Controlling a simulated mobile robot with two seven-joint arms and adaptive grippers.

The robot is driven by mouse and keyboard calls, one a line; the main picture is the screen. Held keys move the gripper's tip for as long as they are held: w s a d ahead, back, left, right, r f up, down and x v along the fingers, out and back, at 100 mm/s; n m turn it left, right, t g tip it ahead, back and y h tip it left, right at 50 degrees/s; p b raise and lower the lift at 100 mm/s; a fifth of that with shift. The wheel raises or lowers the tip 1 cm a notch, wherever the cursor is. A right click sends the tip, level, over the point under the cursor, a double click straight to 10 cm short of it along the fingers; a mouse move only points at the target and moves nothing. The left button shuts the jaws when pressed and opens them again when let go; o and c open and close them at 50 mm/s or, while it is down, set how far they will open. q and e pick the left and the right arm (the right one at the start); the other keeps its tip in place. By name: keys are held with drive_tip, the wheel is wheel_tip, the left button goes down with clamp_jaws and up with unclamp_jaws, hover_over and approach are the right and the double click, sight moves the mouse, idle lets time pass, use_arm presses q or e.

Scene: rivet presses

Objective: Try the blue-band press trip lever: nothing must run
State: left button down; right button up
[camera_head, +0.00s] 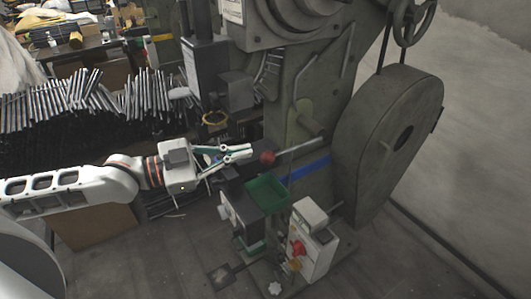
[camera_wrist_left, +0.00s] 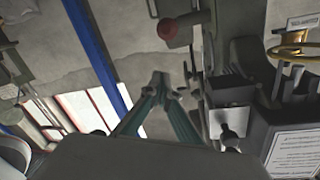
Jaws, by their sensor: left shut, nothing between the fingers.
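The blue-band press is the large grey-green machine (camera_head: 305,110) right of centre in the head view, with a blue band (camera_head: 308,170) low on its frame. Its trip lever is a metal rod (camera_head: 300,147) ending in a red ball knob (camera_head: 267,158). My left gripper (camera_head: 247,152) is shut and empty, its tips just left of the knob, with a small gap seeming to show. In the left wrist view the red knob (camera_wrist_left: 168,28) appears beyond the shut fingertips (camera_wrist_left: 160,82), apart from them in the picture. My right gripper is not in view.
A large flywheel or belt guard (camera_head: 395,140) stands at right. Below the lever are a green tray (camera_head: 267,192) and a control box (camera_head: 318,240) with a red knob (camera_head: 298,248). Stacked metal rods (camera_head: 60,105) lie behind my left arm. Floor shows at front left.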

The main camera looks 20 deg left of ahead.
sight(265, 154)
use_arm(q)
drive_tip(key=shift+w+d+f+b, duration=0.1)
drive_tip(key=shift+w+d+f, duration=0.6)
drive_tip(key=shift+w, duration=0.3)
drive_tip(key=shift+w+d+f+b, duration=0.15)
drive_tip(key=shift+w+d+f, duration=0.45)
drive_tip(key=shift+w, duration=0.35)
drive_tip(key=shift+w+d+f+b, duration=0.1)
drive_tip(key=shift+w+d+f, duration=0.6)
drive_tip(key=shift+w, duration=0.3)
drive_tip(key=shift+r, duration=0.1)
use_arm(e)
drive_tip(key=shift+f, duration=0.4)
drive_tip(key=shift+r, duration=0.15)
